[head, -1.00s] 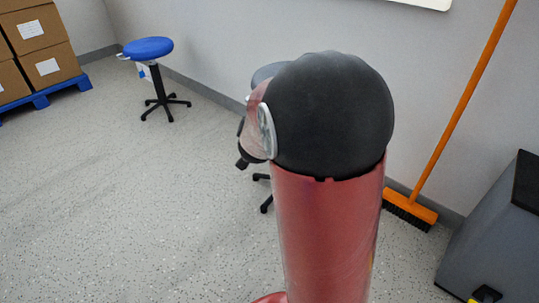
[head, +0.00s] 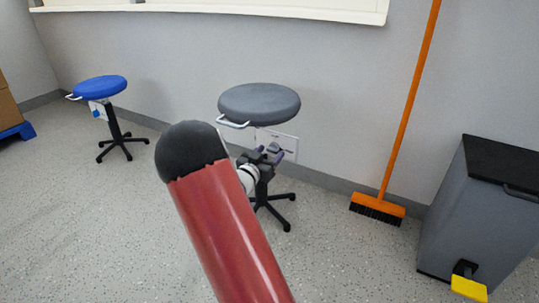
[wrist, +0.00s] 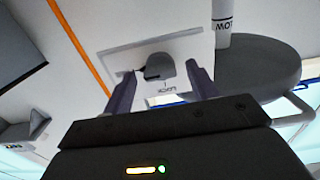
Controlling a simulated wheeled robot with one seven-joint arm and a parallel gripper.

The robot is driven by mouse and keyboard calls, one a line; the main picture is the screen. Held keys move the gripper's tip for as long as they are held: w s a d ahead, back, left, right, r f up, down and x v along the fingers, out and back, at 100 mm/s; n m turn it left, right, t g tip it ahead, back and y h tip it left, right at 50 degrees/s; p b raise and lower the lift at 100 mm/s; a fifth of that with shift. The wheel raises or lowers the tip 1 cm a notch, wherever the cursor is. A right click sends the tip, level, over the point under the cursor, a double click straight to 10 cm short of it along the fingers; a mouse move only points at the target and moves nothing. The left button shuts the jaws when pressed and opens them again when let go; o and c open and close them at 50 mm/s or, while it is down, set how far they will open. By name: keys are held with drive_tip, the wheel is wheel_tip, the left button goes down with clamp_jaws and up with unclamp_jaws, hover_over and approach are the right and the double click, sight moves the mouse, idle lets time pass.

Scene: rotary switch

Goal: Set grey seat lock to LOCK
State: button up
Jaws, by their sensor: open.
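The grey stool (head: 259,104) stands in the middle of the head view, and its seat also shows at the right of the wrist view (wrist: 262,75). A pale plate (head: 291,150) hangs below the seat. In the wrist view this plate (wrist: 195,46) carries a dark rotary knob (wrist: 160,67), with small lettering beside it that I cannot read surely. My gripper (head: 268,156) is in front of the plate. In the wrist view my gripper (wrist: 163,82) is open, with one finger on each side of the knob; I cannot tell whether they touch it.
A blue stool (head: 100,87) stands at the left. An orange broom (head: 408,100) leans on the wall to the right. A grey bin (head: 470,205) with a yellow pedal (head: 468,288) stands at the far right. The floor between is clear.

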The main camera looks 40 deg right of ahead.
drive_tip(key=shift+w+d, duration=0.2)
drive_tip(key=shift+d, duration=0.25)
drive_tip(key=shift+c, duration=0.5)
drive_tip(key=c, duration=0.9)
